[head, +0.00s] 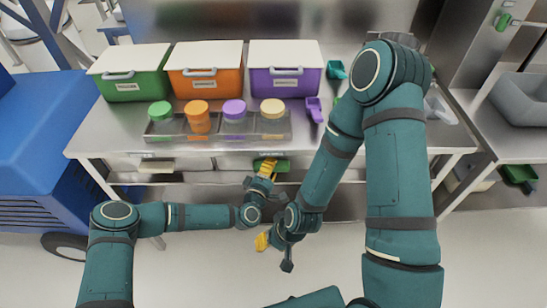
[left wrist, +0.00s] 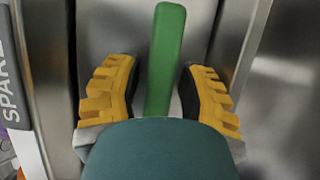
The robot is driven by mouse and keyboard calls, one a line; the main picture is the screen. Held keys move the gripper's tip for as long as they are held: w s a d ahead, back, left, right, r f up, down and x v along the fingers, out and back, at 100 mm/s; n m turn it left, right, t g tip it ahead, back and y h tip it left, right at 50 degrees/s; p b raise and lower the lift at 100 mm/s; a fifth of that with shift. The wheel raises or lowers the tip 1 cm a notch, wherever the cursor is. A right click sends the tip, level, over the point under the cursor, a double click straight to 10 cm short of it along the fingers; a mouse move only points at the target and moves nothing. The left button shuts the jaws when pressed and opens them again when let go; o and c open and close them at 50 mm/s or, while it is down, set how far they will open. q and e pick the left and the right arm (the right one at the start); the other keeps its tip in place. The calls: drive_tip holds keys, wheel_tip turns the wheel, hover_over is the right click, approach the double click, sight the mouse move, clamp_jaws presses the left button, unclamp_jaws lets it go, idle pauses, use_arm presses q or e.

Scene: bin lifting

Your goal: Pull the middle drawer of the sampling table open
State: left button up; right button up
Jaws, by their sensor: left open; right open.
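The sampling table (head: 120,133) has drawers along its front edge. The middle drawer has a green handle (head: 282,166), partly covered by my left gripper (head: 266,168). The drawer front looks flush with the table's front. In the left wrist view the green handle (left wrist: 165,60) runs between the two yellow fingers of the open left gripper (left wrist: 158,92). Gaps show on both sides of the handle, so no finger visibly touches it. My right gripper (head: 273,242) is open and empty, lower in the head view, over the floor in front of the table.
Green (head: 135,84), orange (head: 205,80) and purple (head: 285,82) bins stand at the table's back. A rack (head: 165,138) of several lidded jars sits before them. A left drawer has a pale handle (head: 156,165). My right arm covers the table's right part. Floor in front is clear.

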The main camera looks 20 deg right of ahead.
use_arm(q)
drive_tip(key=shift+w+d, duration=0.1)
drive_tip(key=shift+w, duration=0.05)
clamp_jaws()
idle(0.4)
